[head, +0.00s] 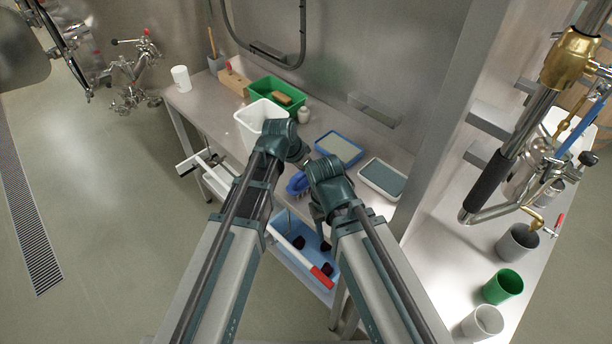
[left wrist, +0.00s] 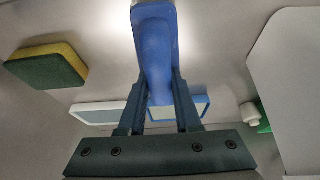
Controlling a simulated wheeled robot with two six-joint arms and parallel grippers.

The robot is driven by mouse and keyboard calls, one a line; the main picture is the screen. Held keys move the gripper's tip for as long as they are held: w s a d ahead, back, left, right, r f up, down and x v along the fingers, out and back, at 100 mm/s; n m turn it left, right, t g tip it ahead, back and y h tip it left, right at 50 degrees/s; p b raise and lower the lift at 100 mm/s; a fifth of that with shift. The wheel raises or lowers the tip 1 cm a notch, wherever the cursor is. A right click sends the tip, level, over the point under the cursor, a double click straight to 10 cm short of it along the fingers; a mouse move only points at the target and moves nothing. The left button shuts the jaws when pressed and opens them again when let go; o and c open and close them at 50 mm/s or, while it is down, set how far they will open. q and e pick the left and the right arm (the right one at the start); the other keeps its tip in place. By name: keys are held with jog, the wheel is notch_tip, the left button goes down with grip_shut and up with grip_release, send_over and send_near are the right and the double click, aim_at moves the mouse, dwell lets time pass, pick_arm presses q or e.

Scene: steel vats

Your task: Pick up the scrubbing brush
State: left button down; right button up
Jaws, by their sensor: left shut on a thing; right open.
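The scrubbing brush (head: 297,183) is blue and shows between my two arms in the head view, partly hidden by them. In the left wrist view its blue handle (left wrist: 155,55) runs up between the two fingers. My left gripper (left wrist: 160,105) is shut on this handle. In the head view the left gripper's fingers are mostly hidden behind its own wrist. My right gripper (head: 318,213) is open, just right of and nearer than the brush, over the bench's front edge. Whether the brush touches the bench is hard to tell.
The steel bench (head: 215,110) carries a white tub (head: 250,118), a green crate (head: 262,90), a blue-rimmed tray (head: 340,148) and a pale-rimmed tray (head: 383,178). A yellow-green sponge (left wrist: 45,65) lies near the brush. A lower shelf holds a blue tray (head: 300,235).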

pick_arm(q)
jog(key=shift+r, duration=0.1)
notch_tip(320, 180, up, 10)
jog(key=p, duration=1)
jog(key=c, duration=1.2)
grip_release()
grip_shut()
jog(key=shift+w+d, duration=0.1)
